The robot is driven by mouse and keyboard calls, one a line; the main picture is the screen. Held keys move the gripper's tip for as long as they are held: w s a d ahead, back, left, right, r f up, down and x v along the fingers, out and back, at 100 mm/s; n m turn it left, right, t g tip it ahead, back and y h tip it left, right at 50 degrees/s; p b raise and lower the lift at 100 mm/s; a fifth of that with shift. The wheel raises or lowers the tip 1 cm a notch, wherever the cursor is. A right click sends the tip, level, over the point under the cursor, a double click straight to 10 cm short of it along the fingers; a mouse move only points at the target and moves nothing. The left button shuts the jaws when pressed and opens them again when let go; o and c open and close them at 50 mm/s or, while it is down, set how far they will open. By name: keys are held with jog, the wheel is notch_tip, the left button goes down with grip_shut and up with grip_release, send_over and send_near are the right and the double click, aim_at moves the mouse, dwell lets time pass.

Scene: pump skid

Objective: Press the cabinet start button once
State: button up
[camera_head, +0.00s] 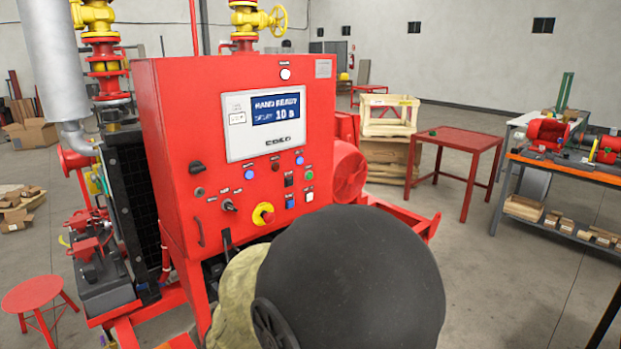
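The red control cabinet (180,110) stands upright left of centre in the head view. Its screen (275,113) shows "HAND READY" and a line that seems to read "DELAY 10 s". Below are small controls: a blue button (249,174), a second blue one (299,161), a green one (309,175) and a white one (310,197). Their labels are too small to read, so I cannot tell which is the start button. A red mushroom button (264,214) sits on a yellow ring. My gripper is not in view. A large dark rounded shape hides the area below the cabinet.
Black rotary knobs (229,206) sit beside the buttons. A red motor housing (348,170) and red frame rails lie right of the cabinet. A red stool (32,294) stands at lower left, a red table (462,139) further right. Grey floor between table and skid is open.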

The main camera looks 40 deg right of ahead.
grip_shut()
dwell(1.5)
